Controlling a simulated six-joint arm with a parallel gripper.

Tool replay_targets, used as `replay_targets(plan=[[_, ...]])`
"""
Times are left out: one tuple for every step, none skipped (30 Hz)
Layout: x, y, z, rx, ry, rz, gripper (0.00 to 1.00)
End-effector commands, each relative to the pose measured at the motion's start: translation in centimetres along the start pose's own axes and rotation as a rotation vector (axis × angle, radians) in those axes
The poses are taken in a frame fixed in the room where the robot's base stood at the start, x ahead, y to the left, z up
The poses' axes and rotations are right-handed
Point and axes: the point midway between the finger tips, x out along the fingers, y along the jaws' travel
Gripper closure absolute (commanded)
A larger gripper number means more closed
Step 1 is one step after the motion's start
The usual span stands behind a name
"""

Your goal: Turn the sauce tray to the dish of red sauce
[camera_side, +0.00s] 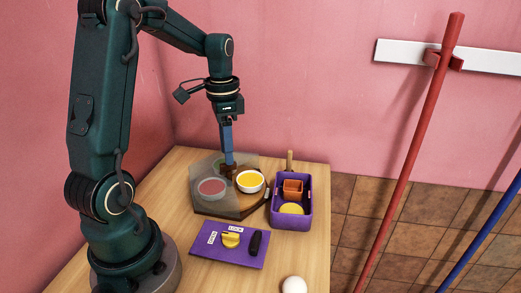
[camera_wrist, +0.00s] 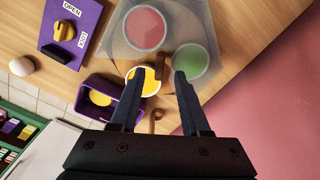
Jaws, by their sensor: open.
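The sauce tray (camera_side: 262,205) is a round brown turntable on the wooden table. A see-through grey cover (camera_side: 236,207) lies over its left and back part. The dish of red sauce (camera_side: 211,188) is under the cover, as is a green dish (camera_wrist: 190,62). The yellow dish (camera_side: 250,181) is in the uncovered part. My gripper (camera_side: 228,172) points down over the tray behind the yellow dish. In the wrist view its open fingers (camera_wrist: 160,77) straddle a small brown upright piece near the yellow dish. I cannot tell whether they touch it.
A purple panel (camera_side: 207,253) at the front has OPEN and LOCK labels, a yellow knob (camera_side: 231,240) and a black handle (camera_side: 255,243). A purple bin (camera_side: 292,222) with orange and yellow things stands right of the tray. An egg (camera_side: 294,286) lies in front.

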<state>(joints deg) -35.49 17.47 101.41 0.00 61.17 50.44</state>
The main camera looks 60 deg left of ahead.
Motion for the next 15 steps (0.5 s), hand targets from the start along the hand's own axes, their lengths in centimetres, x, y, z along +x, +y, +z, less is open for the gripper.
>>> replay_targets(plan=[[0.8,0.1,0.1,0.000,-0.004,0.005,0.54],[1.2,0.1,0.0,0.000,-0.003,0.004,0.54],[1.6,0.1,0.0,0.000,-0.003,0.004,0.54],[1.9,0.1,0.0,0.000,-0.003,0.003,0.54],[2.2,0.1,0.0,0.000,-0.002,0.003,0.54],[2.5,0.1,0.0,0.001,-0.002,0.003,0.54],[2.7,0.1,0.0,0.001,-0.002,0.002,0.54],[2.8,0.1,0.0,0.001,-0.001,0.001,0.54],[3.0,0.1,0.0,0.001,0.000,0.000,0.54],[3.0,0.1,0.0,0.001,0.000,0.000,0.54],[3.0,0.1,0.0,0.001,0.000,0.000,0.54],[3.0,0.1,0.0,0.001,0.000,-0.001,0.54],[3.0,0.1,0.0,0.001,0.001,-0.001,0.54],[3.0,0.1,0.0,0.001,0.001,-0.001,0.54],[3.0,0.1,0.0,0.001,0.001,-0.001,0.54]])
